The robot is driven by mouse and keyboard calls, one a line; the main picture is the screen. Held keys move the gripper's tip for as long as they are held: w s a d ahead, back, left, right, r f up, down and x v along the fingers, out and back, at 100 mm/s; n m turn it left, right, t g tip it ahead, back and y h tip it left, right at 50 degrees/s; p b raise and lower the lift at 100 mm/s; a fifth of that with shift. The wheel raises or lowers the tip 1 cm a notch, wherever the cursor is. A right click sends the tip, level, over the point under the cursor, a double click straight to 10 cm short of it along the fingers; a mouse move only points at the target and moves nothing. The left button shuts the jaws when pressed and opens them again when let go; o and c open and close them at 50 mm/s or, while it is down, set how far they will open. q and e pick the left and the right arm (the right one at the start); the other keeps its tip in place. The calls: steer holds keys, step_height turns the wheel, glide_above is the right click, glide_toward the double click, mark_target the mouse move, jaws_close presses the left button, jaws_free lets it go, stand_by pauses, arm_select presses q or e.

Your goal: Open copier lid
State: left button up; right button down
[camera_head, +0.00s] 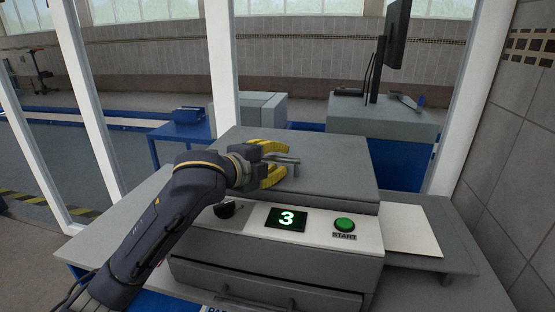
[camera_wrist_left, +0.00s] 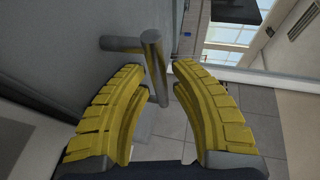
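The copier lid (camera_head: 335,165) is a flat grey panel lying down on the grey copier body (camera_head: 270,262). A grey bar handle (camera_head: 291,160) stands off the lid near its front left part. My left gripper (camera_head: 283,163) reaches over the copier from the left, its yellow fingers spread at the handle. In the left wrist view, the handle (camera_wrist_left: 154,58) lies between the open fingertips (camera_wrist_left: 165,78), with gaps visible around it. Part of the lid is hidden behind the gripper. My right gripper is not in view.
The front panel has a black knob (camera_head: 226,209), a green display reading 3 (camera_head: 287,219) and a green START button (camera_head: 344,224). A white sheet (camera_head: 412,230) lies on the right side tray. A white post (camera_head: 221,65) stands behind the copier, and a tiled wall is at right.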

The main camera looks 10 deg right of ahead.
arm_select(q)
jaws_close()
steer(key=shift+r, duration=0.1)
stand_by(0.4)
